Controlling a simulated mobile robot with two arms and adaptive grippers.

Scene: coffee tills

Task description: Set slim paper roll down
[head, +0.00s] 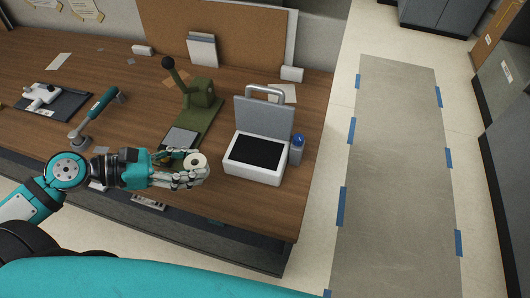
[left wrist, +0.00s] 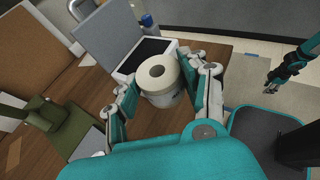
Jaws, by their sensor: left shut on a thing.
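The roll is just left of a white till (head: 253,172) with a dark recess and a raised grey lid. The roll's underside is hidden, so I cannot tell its height above the wooden counter (head: 225,205). My right gripper (left wrist: 283,78) appears at the right of the left wrist view, away from the counter and too small to read.
A green lever press (head: 198,105) stands behind the gripper. A blue-topped bottle (head: 297,149) stands right of the till. A teal-handled tool (head: 95,115) and a dark tray (head: 58,102) lie to the left. The counter's front strip below the till is bare.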

